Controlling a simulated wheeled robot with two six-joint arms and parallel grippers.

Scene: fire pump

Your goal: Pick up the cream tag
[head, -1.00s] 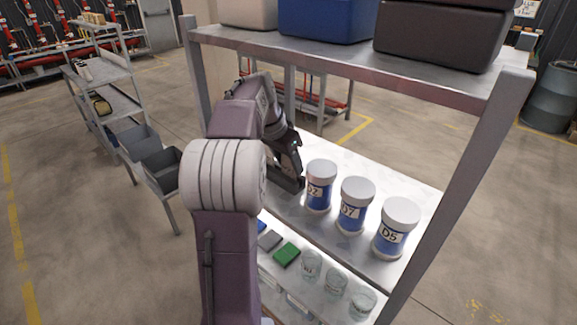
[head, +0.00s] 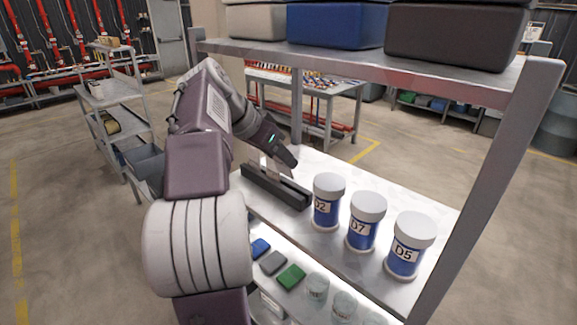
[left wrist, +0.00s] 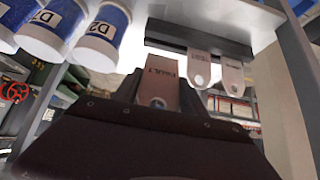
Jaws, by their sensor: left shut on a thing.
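My left gripper (head: 277,153) is just above a dark slotted rack (head: 290,194) on the middle shelf. In the left wrist view the gripper (left wrist: 160,95) is shut on a pale tag marked FAULT (left wrist: 162,84), which looks brownish in the shade. The tag's far end shows close to the rack (left wrist: 198,42); I cannot tell whether they touch. Two other pale tags, one (left wrist: 198,68) beside the held one and one (left wrist: 231,76) farther right, stay in the rack. Shade makes it hard to tell which tag is cream. My right gripper is not in view.
White-lidded blue jars D2 (head: 327,203), D7 (head: 366,222) and D5 (head: 409,246) stand right of the rack. Blue, grey and green (head: 291,277) blocks and clear jars (head: 317,287) are on the lower shelf. Bins (head: 336,25) sit on the top shelf; a metal post (head: 485,200) rises at right.

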